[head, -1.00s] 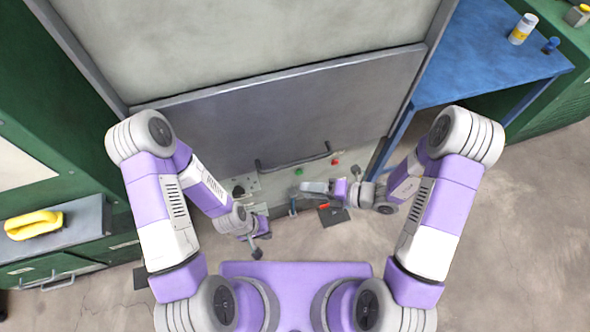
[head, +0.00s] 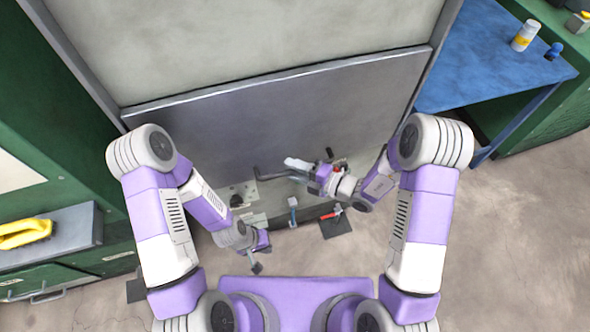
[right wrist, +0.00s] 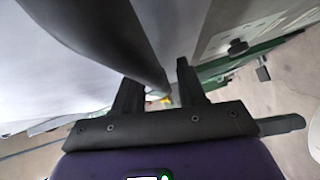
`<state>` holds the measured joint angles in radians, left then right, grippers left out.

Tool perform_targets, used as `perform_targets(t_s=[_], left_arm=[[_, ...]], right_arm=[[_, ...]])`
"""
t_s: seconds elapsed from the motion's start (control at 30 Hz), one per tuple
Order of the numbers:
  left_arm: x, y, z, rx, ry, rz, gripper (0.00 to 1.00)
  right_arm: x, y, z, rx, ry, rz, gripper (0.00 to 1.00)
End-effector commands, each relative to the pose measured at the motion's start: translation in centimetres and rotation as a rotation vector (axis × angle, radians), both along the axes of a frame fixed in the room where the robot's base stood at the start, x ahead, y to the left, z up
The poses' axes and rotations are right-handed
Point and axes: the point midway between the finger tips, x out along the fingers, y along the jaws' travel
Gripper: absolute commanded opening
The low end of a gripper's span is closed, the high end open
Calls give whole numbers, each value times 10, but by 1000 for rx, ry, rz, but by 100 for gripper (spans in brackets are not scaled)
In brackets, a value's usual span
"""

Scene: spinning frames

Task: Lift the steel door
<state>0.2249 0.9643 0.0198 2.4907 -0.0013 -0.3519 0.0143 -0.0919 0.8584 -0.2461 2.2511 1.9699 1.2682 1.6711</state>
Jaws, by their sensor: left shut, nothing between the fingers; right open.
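The steel door (head: 270,110) is a grey panel across the middle of the head view, with a lighter panel above its top edge. A dark bar handle (head: 268,177) runs along its lower edge, partly hidden by my right gripper (head: 300,164). My right gripper is open at the handle. In the right wrist view, a thick dark bar (right wrist: 105,40) comes down between the spread fingers (right wrist: 157,75); whether it touches them I cannot tell. My left gripper (head: 257,267) is shut and empty, low and left of the handle, apart from the door.
Green cabinets flank the door; a yellow brush (head: 25,233) lies on the left ledge (head: 75,235). A dark mat (head: 335,227) with a red-handled tool lies below the door. Bare floor is at lower right.

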Motion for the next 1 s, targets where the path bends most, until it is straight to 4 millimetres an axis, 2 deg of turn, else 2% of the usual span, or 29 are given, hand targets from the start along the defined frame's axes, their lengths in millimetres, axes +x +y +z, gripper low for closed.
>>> perform_targets(t_s=[0.13, 0.4, 0.77, 0.87, 1.0], left_arm=[[0, 0, 0, 0, 0, 0, 0], [0, 0, 0, 0, 0, 0, 0], [0, 0, 3, 0, 0, 0, 0], [0, 0, 9, 0, 0, 0, 0], [0, 0, 27, 0, 0, 0, 0]], right_arm=[[0, 0, 0, 0, 0, 0, 39], [0, 0, 0, -1, 0, 1, 0], [0, 0, 2, -1, 0, 1, 0], [0, 0, 9, 0, -1, 0, 0], [0, 0, 29, 1, -2, 0, 0]])
